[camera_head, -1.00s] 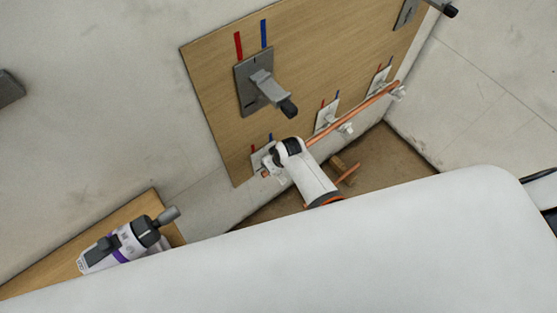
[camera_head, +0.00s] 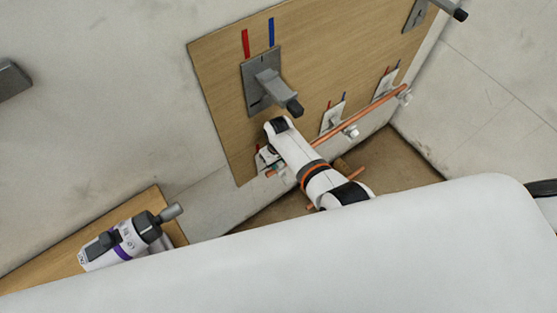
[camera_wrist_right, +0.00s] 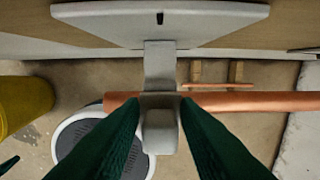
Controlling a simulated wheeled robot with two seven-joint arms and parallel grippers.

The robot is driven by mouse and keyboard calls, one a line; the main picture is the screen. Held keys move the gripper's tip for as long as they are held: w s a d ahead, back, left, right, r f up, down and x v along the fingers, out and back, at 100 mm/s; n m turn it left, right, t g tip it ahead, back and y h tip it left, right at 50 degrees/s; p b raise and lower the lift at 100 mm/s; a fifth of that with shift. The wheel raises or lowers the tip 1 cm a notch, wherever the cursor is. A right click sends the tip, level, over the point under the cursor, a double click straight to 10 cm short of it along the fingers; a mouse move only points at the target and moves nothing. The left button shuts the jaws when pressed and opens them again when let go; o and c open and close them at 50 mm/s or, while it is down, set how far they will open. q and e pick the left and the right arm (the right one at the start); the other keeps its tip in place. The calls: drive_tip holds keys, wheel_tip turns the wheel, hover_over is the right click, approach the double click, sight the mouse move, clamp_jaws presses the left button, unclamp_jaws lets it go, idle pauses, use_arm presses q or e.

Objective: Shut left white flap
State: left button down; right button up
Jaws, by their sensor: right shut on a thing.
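The left white flap (camera_wrist_right: 160,130) is a pale block on a stem, hanging from a plate (camera_wrist_right: 160,20) in the right wrist view. My right gripper (camera_wrist_right: 160,108) has its two dark green fingers on either side of it, shut on it. The copper pipe (camera_wrist_right: 240,101) runs sideways just behind the stem. I cannot tell how far the flap is closed.
The wooden board (camera_head: 340,50) carries a grey bracket (camera_head: 258,85) that juts out, and two more white brackets (camera_head: 333,118) (camera_head: 386,85) along the pipe. Yellow and grey objects show behind.

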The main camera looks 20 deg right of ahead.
drive_tip(key=o, duration=0.8)
wheel_tip(320, 180, up, 8)
drive_tip(key=shift+f+p, duration=0.25)
drive_tip(key=shift+p, duration=0.75)
